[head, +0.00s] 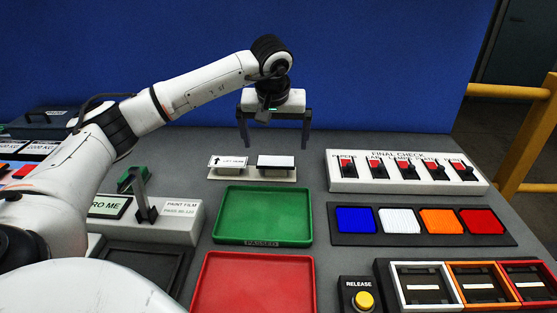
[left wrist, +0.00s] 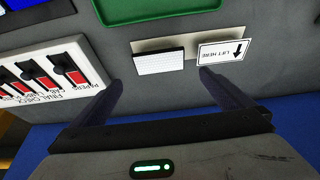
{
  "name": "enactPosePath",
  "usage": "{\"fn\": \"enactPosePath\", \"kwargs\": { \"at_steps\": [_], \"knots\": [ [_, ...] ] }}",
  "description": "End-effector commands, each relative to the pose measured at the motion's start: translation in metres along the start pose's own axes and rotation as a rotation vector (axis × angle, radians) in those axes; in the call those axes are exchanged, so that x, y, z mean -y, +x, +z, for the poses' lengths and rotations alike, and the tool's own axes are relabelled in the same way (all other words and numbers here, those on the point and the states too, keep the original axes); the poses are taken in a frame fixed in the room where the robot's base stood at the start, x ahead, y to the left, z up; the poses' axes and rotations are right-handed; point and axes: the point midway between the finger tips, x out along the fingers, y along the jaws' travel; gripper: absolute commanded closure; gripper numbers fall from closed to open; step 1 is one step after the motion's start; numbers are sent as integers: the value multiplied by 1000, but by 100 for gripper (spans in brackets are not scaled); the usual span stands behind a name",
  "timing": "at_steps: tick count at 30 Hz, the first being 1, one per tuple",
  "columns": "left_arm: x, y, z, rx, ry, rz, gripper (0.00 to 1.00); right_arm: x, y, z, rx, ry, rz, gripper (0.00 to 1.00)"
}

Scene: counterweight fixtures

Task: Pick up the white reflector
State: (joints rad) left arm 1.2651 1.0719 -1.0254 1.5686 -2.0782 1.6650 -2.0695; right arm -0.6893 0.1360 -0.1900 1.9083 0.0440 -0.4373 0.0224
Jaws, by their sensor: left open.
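A white ribbed reflector (left wrist: 158,62) with a dark edge stands on a light base beside a "LIFT HERE" sign (left wrist: 222,51). In the head view this small white piece (head: 276,160) is just right of the sign (head: 229,162). My left gripper (head: 275,147) is open and empty, pointing down behind and above it. In the left wrist view my gripper's fingers (left wrist: 161,77) lie either side of the piece, apart from it. Another white ribbed square (head: 399,220) lies in a dark tray between blue and orange squares. My right gripper is not in view.
A green tray (head: 264,190) and a red tray (head: 255,257) lie empty in front of the base. The FINAL CHECK switch panel (head: 400,184) is to the right. A yellow button (head: 364,299) and coloured frames are at front right. A blue wall (head: 370,60) stands behind.

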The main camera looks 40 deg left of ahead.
Motion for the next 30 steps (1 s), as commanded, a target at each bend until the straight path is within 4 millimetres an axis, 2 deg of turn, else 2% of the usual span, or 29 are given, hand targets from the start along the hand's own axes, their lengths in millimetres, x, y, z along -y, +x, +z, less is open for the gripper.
{"fn": "enactPosePath", "kwargs": {
  "at_steps": [4, 15, 23, 30],
  "knots": [
    [0, 11, 1, 2, 2, 0, 0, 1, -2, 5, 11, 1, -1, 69],
    [1, 58, 0, 1, 1, 1, 0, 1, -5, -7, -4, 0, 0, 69],
    [2, 61, 0, 0, 2, 1, 0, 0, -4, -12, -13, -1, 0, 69],
    [2, 61, 0, 0, 1, 1, 39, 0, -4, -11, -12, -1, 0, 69]
  ]
}}
